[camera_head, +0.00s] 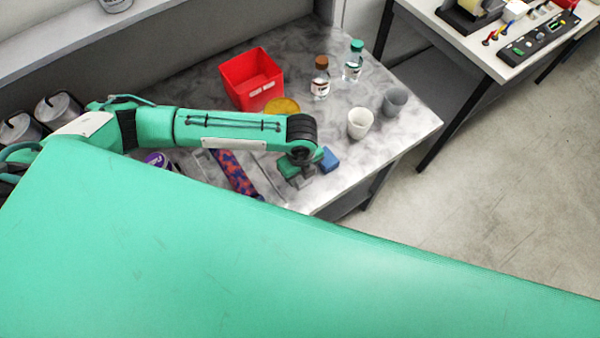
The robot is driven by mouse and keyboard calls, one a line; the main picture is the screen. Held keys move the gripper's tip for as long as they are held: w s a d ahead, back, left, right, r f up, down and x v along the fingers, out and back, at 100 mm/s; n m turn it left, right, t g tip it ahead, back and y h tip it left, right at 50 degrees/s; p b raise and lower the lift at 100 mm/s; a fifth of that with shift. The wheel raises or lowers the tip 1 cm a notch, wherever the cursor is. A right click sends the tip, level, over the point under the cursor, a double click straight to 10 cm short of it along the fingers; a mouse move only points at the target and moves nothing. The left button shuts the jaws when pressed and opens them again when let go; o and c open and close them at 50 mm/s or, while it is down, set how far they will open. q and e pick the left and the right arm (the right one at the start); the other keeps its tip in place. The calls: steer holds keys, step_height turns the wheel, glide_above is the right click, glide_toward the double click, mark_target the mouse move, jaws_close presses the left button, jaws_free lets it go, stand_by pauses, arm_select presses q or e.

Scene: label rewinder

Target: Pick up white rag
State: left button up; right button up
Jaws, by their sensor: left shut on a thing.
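My left gripper (303,180) is at the end of the green arm that reaches in from the left, low over the front part of the marbled table (415,118). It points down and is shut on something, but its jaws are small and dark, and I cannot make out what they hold. I cannot pick out a white rag in this view. A blue block-like thing (330,160) is just right of the gripper, and green shapes show on both sides of it. My right gripper is not in view.
A red bin (252,78), a yellow round thing (282,106), two bottles (320,78) (353,62), a white cup (360,123) and a grey cup (394,101) stand behind and right of the gripper. A patterned red-blue strip (236,172) lies left. My green body hides the foreground.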

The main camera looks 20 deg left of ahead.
arm_select(q)
step_height(320, 180, up, 20)
steer(key=b, duration=0.4)
steer(key=shift+f, duration=0.15)
